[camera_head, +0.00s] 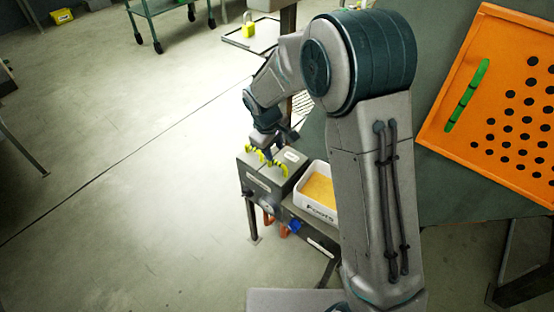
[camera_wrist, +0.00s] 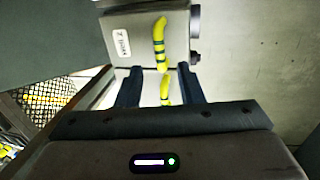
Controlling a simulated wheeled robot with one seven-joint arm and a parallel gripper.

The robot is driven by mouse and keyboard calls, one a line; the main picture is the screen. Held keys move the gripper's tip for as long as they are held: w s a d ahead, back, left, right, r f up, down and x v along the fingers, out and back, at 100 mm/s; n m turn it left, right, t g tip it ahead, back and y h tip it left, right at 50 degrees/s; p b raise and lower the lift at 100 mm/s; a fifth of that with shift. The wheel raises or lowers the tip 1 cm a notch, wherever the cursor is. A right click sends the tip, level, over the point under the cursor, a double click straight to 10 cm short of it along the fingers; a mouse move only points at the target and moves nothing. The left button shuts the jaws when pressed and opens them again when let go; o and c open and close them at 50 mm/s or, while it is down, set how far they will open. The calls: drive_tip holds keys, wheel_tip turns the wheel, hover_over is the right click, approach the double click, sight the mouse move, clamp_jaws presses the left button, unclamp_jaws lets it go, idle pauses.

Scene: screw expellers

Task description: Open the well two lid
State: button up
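A grey box-shaped machine (camera_head: 262,183) stands low in the middle of the head view. Two curved yellow-and-dark handles stand on its top, a left one (camera_head: 255,152) and a right one (camera_head: 278,167). In the wrist view, one handle (camera_wrist: 160,42) is on a labelled grey lid (camera_wrist: 122,30). The other handle (camera_wrist: 165,90) shows in the gap between my fingers, partly hidden by my gripper body. My gripper (camera_wrist: 160,70) is open, its fingers on either side of that handle with clear gaps. I cannot read which lid is well two.
A white tray (camera_head: 308,203) with orange-yellow contents sits right of the machine. An orange perforated board (camera_head: 475,100) with a green bar lies on the table at right. A yellow padlock-shaped object (camera_head: 249,28) stands on a far tray. Open floor lies left.

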sight(278, 162)
drive_tip(key=f, duration=0.4)
drive_tip(key=w+f, duration=0.1)
drive_tip(key=shift+d+f, duration=0.35)
drive_tip(key=shift+f, duration=0.05)
drive_tip(key=shift+s, duration=0.1)
clamp_jaws()
drive_tip(key=shift+d, duration=0.1)
